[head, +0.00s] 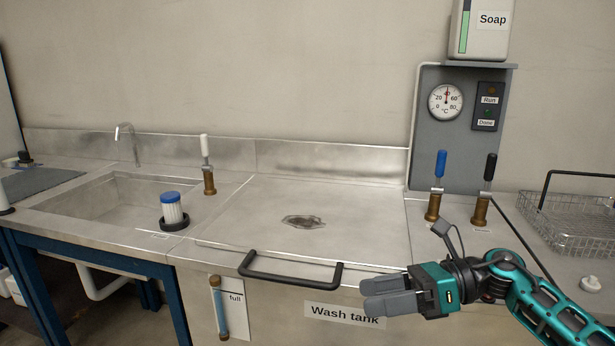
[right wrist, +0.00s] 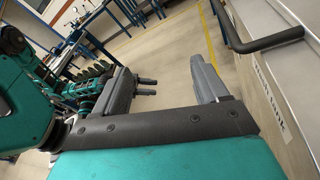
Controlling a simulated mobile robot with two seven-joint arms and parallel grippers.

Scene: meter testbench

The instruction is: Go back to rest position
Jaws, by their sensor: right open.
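My right gripper (head: 366,296) is in front of the wash tank, just right of the lid's black handle (head: 290,278). Its grey fingers are apart, with nothing held. In the right wrist view the open fingers (right wrist: 163,75) have bare floor between them, and the tank handle (right wrist: 262,42) is at the upper right. Teal links and two dark prongs behind the left finger look like my left arm and gripper (right wrist: 147,86), but their opening is unclear. The left gripper is outside the head view.
The wash tank lid (head: 350,215) is shut, with a dark patch on it. A blue-topped filter (head: 172,208) stands by the sink (head: 110,200). Blue (head: 438,180) and black (head: 488,182) valve levers stand right of the lid. A wire basket (head: 570,220) is at the far right.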

